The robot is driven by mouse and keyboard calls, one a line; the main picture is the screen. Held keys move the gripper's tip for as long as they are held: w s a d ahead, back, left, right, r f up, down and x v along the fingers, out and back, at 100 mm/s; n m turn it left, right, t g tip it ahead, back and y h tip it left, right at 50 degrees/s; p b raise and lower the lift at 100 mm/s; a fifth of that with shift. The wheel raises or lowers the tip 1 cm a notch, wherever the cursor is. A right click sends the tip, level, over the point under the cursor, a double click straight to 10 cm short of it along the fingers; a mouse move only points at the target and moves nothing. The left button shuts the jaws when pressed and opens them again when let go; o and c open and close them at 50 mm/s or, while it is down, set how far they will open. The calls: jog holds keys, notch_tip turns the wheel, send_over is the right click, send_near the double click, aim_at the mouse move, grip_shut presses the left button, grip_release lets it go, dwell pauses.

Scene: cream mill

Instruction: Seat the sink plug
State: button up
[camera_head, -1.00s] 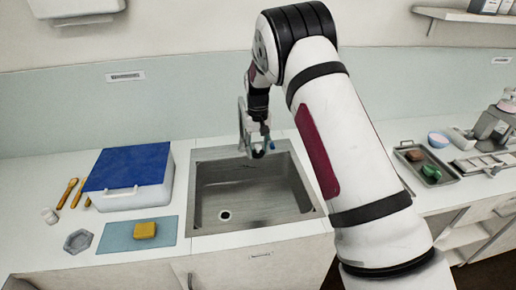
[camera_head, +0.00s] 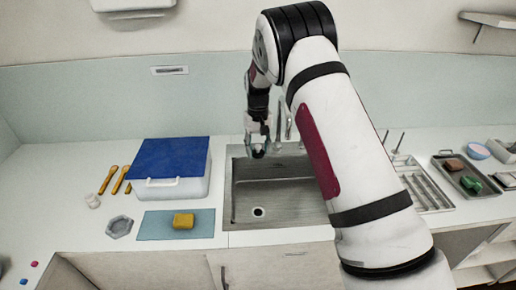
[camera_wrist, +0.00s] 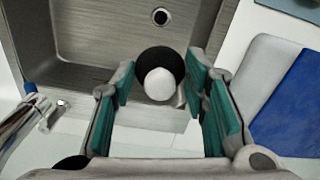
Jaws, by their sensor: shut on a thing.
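My gripper (camera_head: 258,152) is above the back part of the steel sink (camera_head: 229,190). In the wrist view my gripper (camera_wrist: 163,88) has its green-padded fingers on either side of the sink plug (camera_wrist: 159,62), a dark round disc with a pale round knob. It is shut on the plug and holds it up, apart from the drain. The drain hole (camera_head: 258,212) is in the sink floor toward the front. The drain hole also shows at the top of the wrist view (camera_wrist: 160,16). In the head view the plug is small and hard to make out.
A faucet (camera_head: 288,125) stands behind the sink near my gripper. Left of the sink are a blue-lidded box (camera_head: 170,187) and a blue mat (camera_head: 150,226) with a yellow sponge (camera_head: 184,220). A rack (camera_head: 425,185) and a tray (camera_head: 470,192) lie to the right.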

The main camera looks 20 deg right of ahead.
aim_at(256, 152)
jog(key=shift+w+a+f+b, duration=0.2)
jog(key=shift+w+f+b, duration=0.15)
jog(key=shift+w+d+f+b, duration=0.15)
jog(key=shift+d+f+b, duration=0.05)
jog(key=shift+f+b, duration=0.1)
jog(key=shift+w+f+b, duration=0.25)
jog(key=shift+f+b, duration=0.25)
jog(key=shift+b, duration=0.05)
jog(key=shift+w+f+b, duration=0.25)
jog(key=shift+f+b, duration=0.25)
jog(key=shift+s+a+f+n+b, duration=0.1)
jog(key=shift+s+f+n+b, duration=0.35)
jog(key=shift+f+n+b, duration=2.75)
jog(key=shift+s+d+f+n+b, duration=0.1)
jog(key=shift+s+f+n+b, duration=0.55)
jog(key=shift+f+b, duration=4.85)
jog(key=shift+s+a+f+n+b, duration=0.1)
jog(key=shift+s+f+n+b, duration=0.15)
jog(key=shift+f+n+b, duration=3.05)
jog(key=shift+f+m+b, duration=0.6)
jog(key=shift+f+m, duration=0.45)
jog(key=shift+f, duration=1)
